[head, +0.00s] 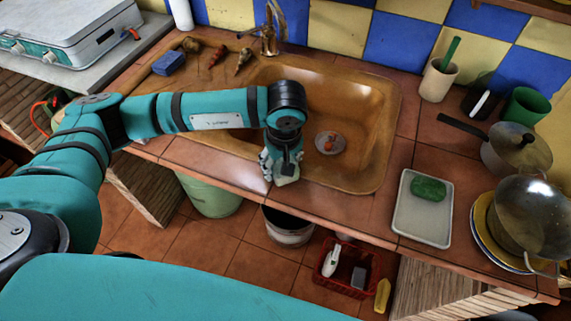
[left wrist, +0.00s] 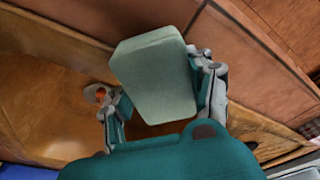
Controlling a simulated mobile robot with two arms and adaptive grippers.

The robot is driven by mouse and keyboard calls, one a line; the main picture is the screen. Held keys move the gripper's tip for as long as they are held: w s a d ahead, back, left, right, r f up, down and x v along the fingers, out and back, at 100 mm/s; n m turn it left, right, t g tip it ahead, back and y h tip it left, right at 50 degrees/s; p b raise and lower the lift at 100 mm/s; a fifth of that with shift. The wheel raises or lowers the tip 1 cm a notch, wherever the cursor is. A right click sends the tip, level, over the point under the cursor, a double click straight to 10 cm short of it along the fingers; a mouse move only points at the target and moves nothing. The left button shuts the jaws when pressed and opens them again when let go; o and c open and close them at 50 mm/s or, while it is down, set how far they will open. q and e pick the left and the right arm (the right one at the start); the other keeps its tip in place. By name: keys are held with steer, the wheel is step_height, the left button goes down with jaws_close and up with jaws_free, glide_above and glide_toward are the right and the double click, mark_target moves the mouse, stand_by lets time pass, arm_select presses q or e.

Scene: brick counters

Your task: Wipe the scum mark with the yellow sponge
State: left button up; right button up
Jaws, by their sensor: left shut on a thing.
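My left gripper (head: 284,168) is over the front rim of the brown sink, pointing down. It is shut on a pale grey-green block (left wrist: 155,75) that looks like a sponge; its lower end (head: 287,181) shows under the fingers in the head view. In the left wrist view the block sits between the two fingers of the gripper (left wrist: 163,100). A pale, shiny patch (head: 225,165) lies on the front counter tiles left of the gripper; I cannot tell whether it is the scum mark or a reflection. My right gripper is not in view.
The brown sink (head: 375,110) has a drain (head: 330,143) with an orange bit on it. A white tray (head: 408,222) holds a green sponge (head: 428,188). A blue sponge (head: 168,63) lies at the back left. A pan (head: 515,150) and a metal bowl (head: 515,215) crowd the right.

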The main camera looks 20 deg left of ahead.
arm_select(q)
steer(key=shift+w+a+f+b, duration=0.1)
steer(key=shift+w+f+b, duration=0.05)
steer(key=shift+w+b, duration=0.45)
steer(key=shift+w+a+f+b, duration=0.1)
steer(key=shift+w+b, duration=0.3)
steer(key=shift+w, duration=0.6)
steer(key=shift+w+r+b, duration=0.3)
steer(key=shift+d, duration=0.1)
steer(key=shift+w+r+p, duration=0.45)
steer(key=shift+r+p, duration=0.05)
steer(key=shift+r, duration=0.35)
steer(key=r, duration=0.2)
steer(key=r+p, duration=0.1)
steer(key=shift+s+r, duration=0.3)
steer(key=shift+r, duration=0.2)
steer(key=shift+r, duration=0.1)
